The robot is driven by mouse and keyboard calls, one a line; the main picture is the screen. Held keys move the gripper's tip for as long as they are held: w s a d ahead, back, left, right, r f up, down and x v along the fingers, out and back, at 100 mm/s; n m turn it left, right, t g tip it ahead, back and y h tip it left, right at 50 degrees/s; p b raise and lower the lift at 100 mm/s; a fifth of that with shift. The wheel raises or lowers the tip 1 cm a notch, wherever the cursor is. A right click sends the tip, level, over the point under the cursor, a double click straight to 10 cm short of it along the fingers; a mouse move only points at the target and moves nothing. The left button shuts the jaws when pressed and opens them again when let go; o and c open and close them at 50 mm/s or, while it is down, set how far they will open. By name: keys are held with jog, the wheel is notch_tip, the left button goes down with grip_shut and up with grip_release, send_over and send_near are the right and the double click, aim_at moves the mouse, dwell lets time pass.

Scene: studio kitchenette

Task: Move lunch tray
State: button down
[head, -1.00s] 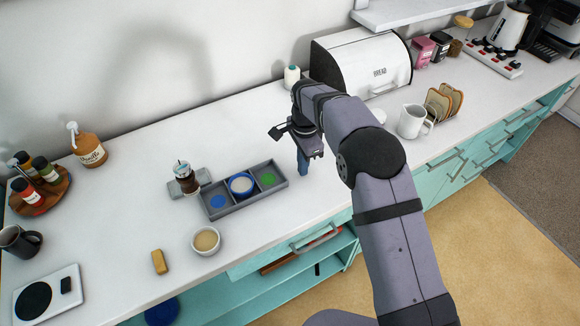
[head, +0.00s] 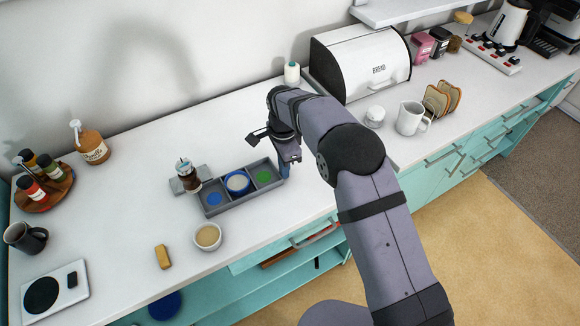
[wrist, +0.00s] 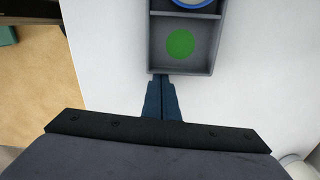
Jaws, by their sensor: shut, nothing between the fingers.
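The lunch tray (head: 220,204) is a grey tray with three compartments in a row on the white counter. Its left compartment has a blue disc, the middle one holds a blue-rimmed white bowl (head: 237,183), and the right one has a green disc (head: 264,177). My gripper (head: 284,172) is shut and empty at the tray's right end. In the wrist view the tray's end wall (wrist: 184,71) lies right at the blue fingertips (wrist: 161,80); I cannot tell whether they touch it.
A dark jar with a white top (head: 187,174) stands on a grey plate behind the tray's left end. A cream bowl (head: 208,237) and a yellow block (head: 162,257) are in front. A bread bin (head: 355,65) stands behind right. The counter left of the tray is mostly clear.

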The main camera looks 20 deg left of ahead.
aim_at(248, 182)
jog(key=s+a, duration=0.2)
jog(key=a, duration=0.1)
jog(key=s+a, duration=0.5)
jog(key=a, duration=0.1)
jog(key=shift+s+a, duration=0.15)
jog(key=shift+s, duration=0.05)
jog(key=shift+w+d, duration=0.3)
jog(key=shift+d, duration=0.1)
jog(key=shift+w+d+r, duration=0.2)
jog(key=shift+w+d, duration=0.85)
jog(key=shift+d, duration=0.15)
notch_tip(248, 182, up, 10)
jog(key=b, duration=0.3)
jog(key=shift+f, duration=0.15)
jog(key=shift+s, duration=0.1)
